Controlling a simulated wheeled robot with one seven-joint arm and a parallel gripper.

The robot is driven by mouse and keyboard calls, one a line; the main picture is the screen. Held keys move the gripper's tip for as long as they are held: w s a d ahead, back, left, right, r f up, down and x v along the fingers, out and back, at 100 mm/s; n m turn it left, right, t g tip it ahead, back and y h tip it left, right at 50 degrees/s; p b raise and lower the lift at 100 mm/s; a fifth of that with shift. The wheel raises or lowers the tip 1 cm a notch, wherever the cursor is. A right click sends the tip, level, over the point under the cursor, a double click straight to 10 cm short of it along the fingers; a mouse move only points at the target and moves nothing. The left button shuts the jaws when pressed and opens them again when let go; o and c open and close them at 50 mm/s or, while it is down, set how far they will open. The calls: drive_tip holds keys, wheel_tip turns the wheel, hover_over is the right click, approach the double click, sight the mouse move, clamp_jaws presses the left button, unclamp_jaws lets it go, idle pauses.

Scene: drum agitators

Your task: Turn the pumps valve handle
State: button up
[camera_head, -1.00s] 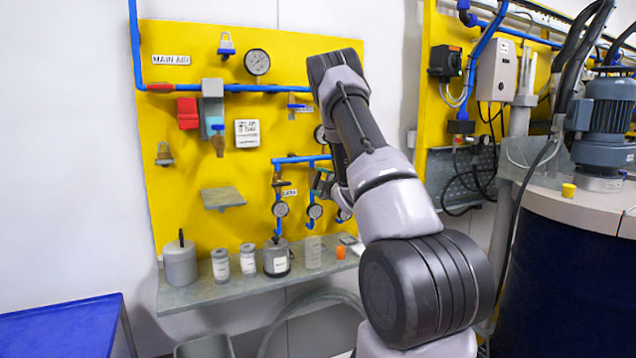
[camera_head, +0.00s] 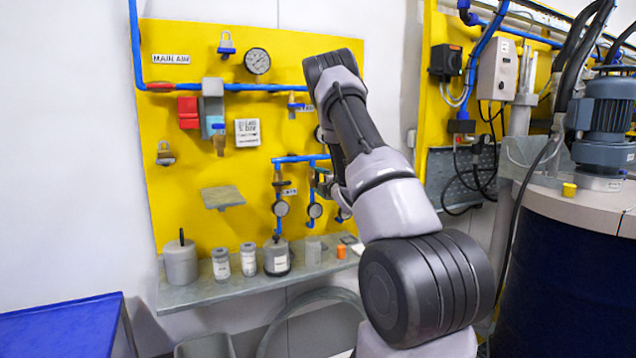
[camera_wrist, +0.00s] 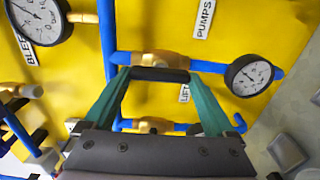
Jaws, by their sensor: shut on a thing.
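In the wrist view, my gripper (camera_wrist: 160,82) has its two green fingers at the ends of a dark, bar-shaped pumps valve handle (camera_wrist: 160,74) and is shut on it. The handle lies crosswise in front of a brass valve body (camera_wrist: 148,57) on a blue pipe. The PUMPS label (camera_wrist: 204,18) is on the yellow panel just above and right. In the head view, my arm hides most of the gripper and the handle.
A pressure gauge (camera_wrist: 249,75) sits close to the right of the handle, and a larger one (camera_wrist: 38,18) is at upper left. Blue pipe (camera_wrist: 106,35) runs beside the fingers. A grey shelf (camera_head: 215,290) with several containers lies below the yellow panel (camera_head: 185,55).

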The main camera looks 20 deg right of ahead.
drive_tip(key=shift+f, duration=0.1)
drive_tip(key=o, duration=1.1)
drive_tip(key=shift+c, duration=0.2)
drive_tip(key=s, duration=1.1)
drive_tip(key=shift+d, duration=0.2)
drive_tip(key=shift+w, duration=0.1)
